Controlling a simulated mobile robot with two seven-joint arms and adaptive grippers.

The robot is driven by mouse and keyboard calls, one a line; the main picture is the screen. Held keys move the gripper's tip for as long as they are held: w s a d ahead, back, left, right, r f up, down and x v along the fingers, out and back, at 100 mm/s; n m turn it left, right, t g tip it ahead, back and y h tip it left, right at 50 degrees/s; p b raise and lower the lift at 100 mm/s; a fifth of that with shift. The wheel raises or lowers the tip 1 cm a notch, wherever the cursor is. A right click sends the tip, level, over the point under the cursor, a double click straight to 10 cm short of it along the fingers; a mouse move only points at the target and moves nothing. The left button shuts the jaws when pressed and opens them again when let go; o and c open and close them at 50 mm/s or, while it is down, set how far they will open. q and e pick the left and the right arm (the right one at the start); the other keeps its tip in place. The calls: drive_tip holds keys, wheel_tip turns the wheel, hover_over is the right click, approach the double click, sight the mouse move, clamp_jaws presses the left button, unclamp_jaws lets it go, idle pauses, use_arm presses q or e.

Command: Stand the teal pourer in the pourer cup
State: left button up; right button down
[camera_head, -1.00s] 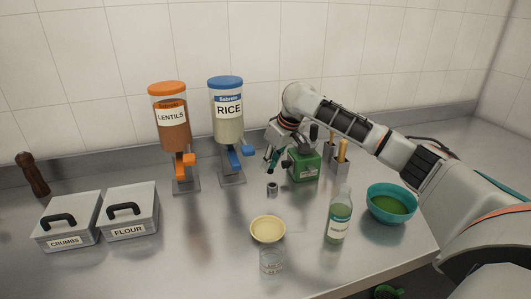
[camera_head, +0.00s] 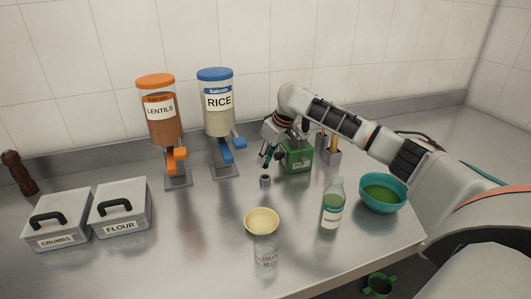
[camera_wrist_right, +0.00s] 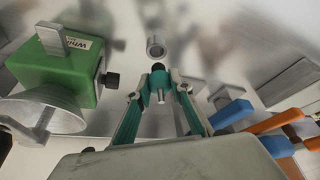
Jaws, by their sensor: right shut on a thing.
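My right gripper (camera_head: 267,156) is shut on the teal pourer, just behind and above the pourer cup (camera_head: 265,182), a small grey metal cup standing on the counter. In the right wrist view the pourer (camera_wrist_right: 159,79) sits between the fingertips, with a black end towards the cup and a metal spout towards the palm. The open mouth of the cup (camera_wrist_right: 156,46) shows just beyond the pourer, and the two look apart. In the head view the pourer is small and partly hidden by the fingers. My left gripper is out of view.
A green box (camera_head: 297,157) stands close to the right gripper. The rice dispenser (camera_head: 219,115) is to the left. A yellow bowl (camera_head: 262,222), a glass (camera_head: 265,254), a bottle (camera_head: 333,207) and a teal bowl (camera_head: 382,196) stand nearer. Counter left of the cup is clear.

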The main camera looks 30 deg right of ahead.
sight(267, 162)
drive_tip(key=shift+f, duration=1.5)
drive_tip(key=shift+f, duration=1.25)
idle(0.4)
drive_tip(key=c, duration=1.8)
unclamp_jaws()
drive_tip(key=shift+o, duration=0.5)
drive_tip(key=shift+f, duration=0.1)
drive_tip(key=v, duration=1.2)
drive_tip(key=shift+s, duration=0.15)
